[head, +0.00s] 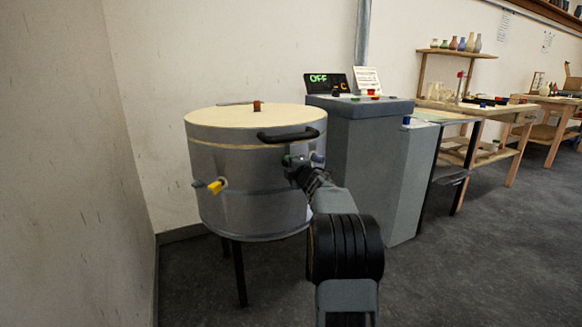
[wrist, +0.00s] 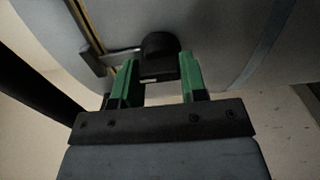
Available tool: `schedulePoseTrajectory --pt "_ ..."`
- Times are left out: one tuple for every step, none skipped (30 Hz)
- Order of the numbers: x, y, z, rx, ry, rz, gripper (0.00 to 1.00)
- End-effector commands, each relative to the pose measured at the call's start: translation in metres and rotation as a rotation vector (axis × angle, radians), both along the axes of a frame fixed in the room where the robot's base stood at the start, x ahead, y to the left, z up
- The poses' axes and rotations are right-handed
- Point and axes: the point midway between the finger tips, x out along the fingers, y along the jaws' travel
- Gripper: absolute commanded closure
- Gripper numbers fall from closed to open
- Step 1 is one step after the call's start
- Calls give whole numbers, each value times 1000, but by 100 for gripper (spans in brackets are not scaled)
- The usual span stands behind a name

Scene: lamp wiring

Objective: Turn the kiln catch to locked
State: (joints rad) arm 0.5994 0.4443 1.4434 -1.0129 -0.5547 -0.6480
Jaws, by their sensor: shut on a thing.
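The kiln (head: 240,190) is a grey drum with a pale lid (head: 235,116) that lies closed on top. My gripper (head: 295,161) is at the kiln's front right, just below the black lid handle (head: 288,136). In the wrist view, the green fingers of my gripper (wrist: 159,68) stand on either side of a black knob (wrist: 160,46), which appears to be the catch, and are shut on it. A metal bar (wrist: 123,51) runs left from the knob to a bracket by the lid seam. In the head view my gripper hides most of the catch.
A yellow-tipped fitting (head: 214,187) sticks out of the kiln's left front. A grey cabinet (head: 365,160) stands close on the right, with a display (head: 328,83) reading OFF. Workbenches (head: 495,125) line the wall farther right. The floor at right front is clear.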

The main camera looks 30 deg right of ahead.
Motion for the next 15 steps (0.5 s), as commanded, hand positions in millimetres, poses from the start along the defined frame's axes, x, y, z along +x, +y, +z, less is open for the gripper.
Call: schedulePoseTrajectory --pt "0 0 -1 -3 2 0 84" --pt "0 0 -1 -3 2 0 84" --pt "0 0 -1 -3 2 0 60" --pt "0 0 -1 -3 2 0 57" --pt "0 0 -1 -2 2 0 54" --pt "0 0 -1 -2 1 0 50" --pt "0 0 -1 -2 1 0 47" --pt "0 0 -1 -2 1 0 44" --pt "0 0 0 -2 1 0 41" --pt "0 0 0 -1 1 0 38" --pt "0 0 0 -1 1 0 35" --pt "0 0 0 -1 1 0 35" --pt "0 0 0 -1 1 0 35" --pt "0 0 0 -1 1 0 35" --pt "0 0 0 -1 0 0 35"
